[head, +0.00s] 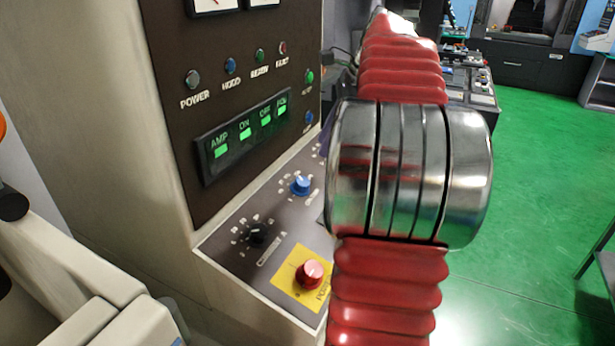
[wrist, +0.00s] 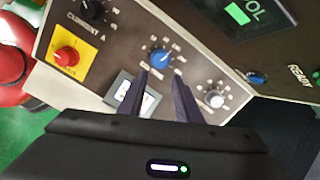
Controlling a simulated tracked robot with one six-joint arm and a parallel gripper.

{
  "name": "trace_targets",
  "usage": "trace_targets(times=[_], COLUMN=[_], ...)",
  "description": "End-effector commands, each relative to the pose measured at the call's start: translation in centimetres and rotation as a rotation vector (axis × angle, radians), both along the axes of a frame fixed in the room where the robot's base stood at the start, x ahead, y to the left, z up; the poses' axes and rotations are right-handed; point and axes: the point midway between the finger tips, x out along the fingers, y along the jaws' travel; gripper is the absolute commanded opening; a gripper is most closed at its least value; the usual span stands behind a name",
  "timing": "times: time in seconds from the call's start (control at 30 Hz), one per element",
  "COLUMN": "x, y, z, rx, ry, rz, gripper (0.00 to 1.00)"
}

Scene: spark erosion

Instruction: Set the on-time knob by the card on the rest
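A blue knob (wrist: 160,57) with a ring of scale marks sits on the sloping panel; it also shows in the head view (head: 301,184). Its label is too small to read, so I cannot confirm it is the on-time knob. My gripper (wrist: 161,79) is open, its two dark fingers apart and pointing at the panel just short of the blue knob, with nothing seen held. A white card (wrist: 123,93) in a grey rest (wrist: 111,98) lies beside the left finger, partly hidden by it; its writing is unreadable. In the head view my gripper is mostly hidden behind my arm.
A black knob (head: 256,233), marked CURRENT A in the wrist view, and a red knob (head: 311,272) on a yellow plate (head: 283,280) are nearby. A pale knob (wrist: 214,99) sits right of the blue one. A display (head: 243,135) with green readouts stands above.

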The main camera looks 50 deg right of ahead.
Motion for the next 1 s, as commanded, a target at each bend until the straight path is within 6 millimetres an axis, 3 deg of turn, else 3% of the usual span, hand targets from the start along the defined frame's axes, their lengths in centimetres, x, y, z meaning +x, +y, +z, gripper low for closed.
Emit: trace_targets(times=[0.33,0.6,0.67,1.0], x=[-0.2,-0.2,-0.2,1.4], y=[-0.2,-0.3,-0.3,0.4], z=[0.0,-0.2,-0.4,-4.2], rx=[0.0,0.0,0.0,0.002], ry=[0.001,0.0,0.0,0.001], rz=[-0.003,-0.008,-0.009,-0.008], gripper=[0.31,0.5,0.5,0.5])
